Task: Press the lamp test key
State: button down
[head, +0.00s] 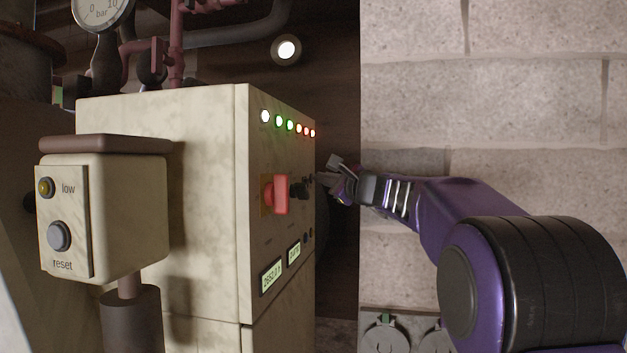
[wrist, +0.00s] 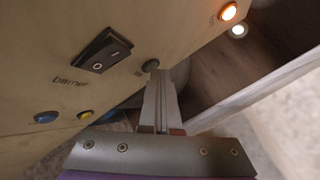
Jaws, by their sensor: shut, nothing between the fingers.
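The cream control cabinet (head: 165,112) stands left of centre in the head view. A row of lit white, green, red and orange lamps (head: 290,125) runs along the top of its panel. In the wrist view a small dark round key (wrist: 151,65) sits on the panel (wrist: 45,45) at the tips of my gripper (wrist: 160,72). The label beside it is mostly hidden, so I cannot read it. My gripper, also in the head view (head: 322,178), is shut and empty. Its fingertips are at or very near the key; I cannot tell whether they touch.
A black rocker switch (wrist: 101,50) marked "burner" and blue (wrist: 46,117) and yellow (wrist: 84,115) buttons share the panel. A red switch handle (head: 280,194) juts out of it. A box with a reset button (head: 59,236) stands in front. A block wall (head: 530,130) is at right.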

jog(key=shift+s+d, duration=0.25)
jog(key=shift+d, duration=0.45)
jog(key=shift+d, duration=0.1)
jog(key=d, duration=0.1)
jog(key=s+d, duration=0.1)
jog(key=d, duration=0.1)
jog(key=d+b, duration=0.1)
jog(key=shift+s+d, duration=0.25)
jog(key=shift+d, duration=0.05)
dwell(0.4)
